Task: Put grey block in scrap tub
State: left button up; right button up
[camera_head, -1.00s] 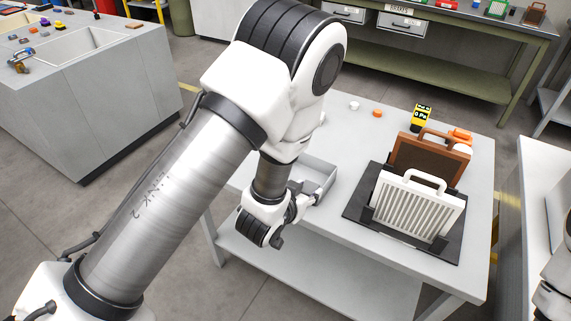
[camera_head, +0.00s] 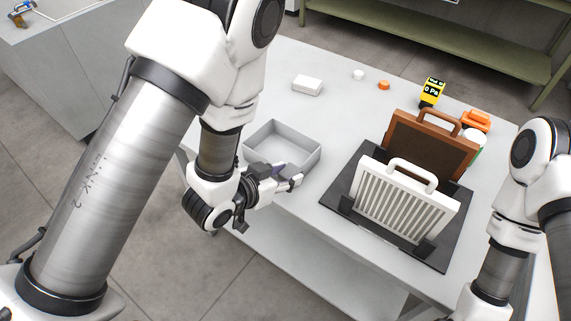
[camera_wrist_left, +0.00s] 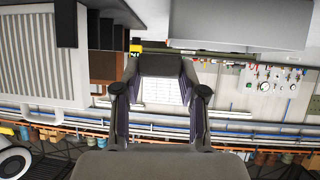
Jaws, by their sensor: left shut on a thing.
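My left gripper (camera_head: 287,178) is at the near side of a grey open tub (camera_head: 308,162) on the table, which I take as the scrap tub. The gripper is level and points right, just outside the tub's near wall. In the left wrist view the gripper (camera_wrist_left: 160,88) is shut on a small dark grey block (camera_wrist_left: 160,66) between its fingertips. In the head view the block (camera_head: 296,182) is tiny and hard to tell from the fingers. The tub looks empty from here, with its near-left corner hidden by my wrist. My right gripper is out of view.
A white ribbed panel (camera_head: 400,205) and a brown framed panel (camera_head: 425,150) stand in a black rack (camera_head: 340,189) right of the tub. Table is clear between tub and rack.

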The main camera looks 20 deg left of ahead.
pick_arm(q)
jog(key=shift+w+a+r+p, duration=0.1)
jog(key=shift+w+r+p, duration=0.05)
jog(key=shift+w+p, duration=0.4)
jog(key=shift+w+a+r+p, duration=0.1)
jog(key=shift+w+r+p, duration=0.05)
jog(key=shift+w+p, duration=0.35)
jog(key=w, duration=0.2)
jog(key=w+a+p, duration=0.1)
jog(key=w, duration=0.2)
jog(key=shift+w+a+f, duration=0.25)
jog(key=shift+w+a, duration=0.1)
jog(key=shift+a, duration=0.05)
jog(key=shift+w+a+f+p, duration=0.1)
jog(key=shift+w+f+p, duration=0.15)
jog(key=shift+w, duration=0.35)
jog(key=shift+w+a+f+p, duration=0.15)
jog(key=shift+w+f, duration=0.15)
jog(key=shift+w, duration=0.25)
notch_tip(320, 180, down, 2)
jog(key=shift+s+d+f, duration=0.1)
jog(key=shift+d+f, duration=0.05)
jog(key=shift+f, duration=0.4)
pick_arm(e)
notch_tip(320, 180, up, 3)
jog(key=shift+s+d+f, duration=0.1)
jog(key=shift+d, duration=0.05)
